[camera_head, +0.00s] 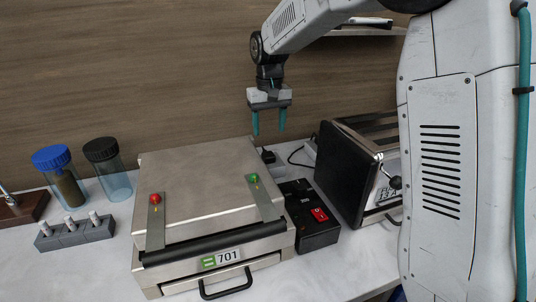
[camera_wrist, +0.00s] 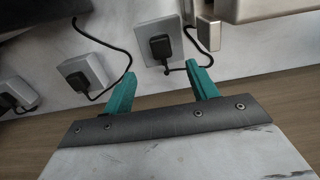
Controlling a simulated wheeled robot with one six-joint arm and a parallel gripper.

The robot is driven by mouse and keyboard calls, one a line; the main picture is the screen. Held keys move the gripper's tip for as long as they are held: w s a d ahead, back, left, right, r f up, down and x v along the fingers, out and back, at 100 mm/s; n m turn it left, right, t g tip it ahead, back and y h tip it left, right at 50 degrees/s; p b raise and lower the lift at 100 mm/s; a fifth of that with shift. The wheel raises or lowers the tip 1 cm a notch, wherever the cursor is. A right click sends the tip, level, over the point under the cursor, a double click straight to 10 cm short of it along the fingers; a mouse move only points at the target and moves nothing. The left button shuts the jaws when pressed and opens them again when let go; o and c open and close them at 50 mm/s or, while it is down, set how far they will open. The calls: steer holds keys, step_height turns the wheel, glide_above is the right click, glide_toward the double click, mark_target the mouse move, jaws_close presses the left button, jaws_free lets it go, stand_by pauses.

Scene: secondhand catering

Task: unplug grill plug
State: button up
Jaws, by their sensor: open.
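My gripper (camera_head: 268,133) is open and empty, its two teal fingers pointing down above the counter behind the grill (camera_head: 195,175). The grill is a closed steel box labelled 701. A black plug (camera_head: 268,155) shows behind its back right corner, below my fingers. In the wrist view, my gripper (camera_wrist: 160,69) has a black plug (camera_wrist: 160,47) seated in a white socket plate (camera_wrist: 157,30), just beyond the gap between the fingertips. A black cord runs from this plug toward the right finger; part of its path is hidden. I see no contact with the plug.
Other plugged sockets (camera_wrist: 82,75) lie left in the wrist view. A dark tilted appliance (camera_head: 348,170) stands right of the grill. A black box with a red switch (camera_head: 319,214) sits between them. Two lidded jars (camera_head: 107,170) stand left. The wooden wall (camera_head: 150,70) rises behind.

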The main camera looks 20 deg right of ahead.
mark_target(268, 154)
steer(key=shift+a, duration=0.15)
steer(key=shift+f, duration=4.5)
steer(key=shift+c, duration=0.4)
jaws_close()
steer(key=shift+r, duration=3)
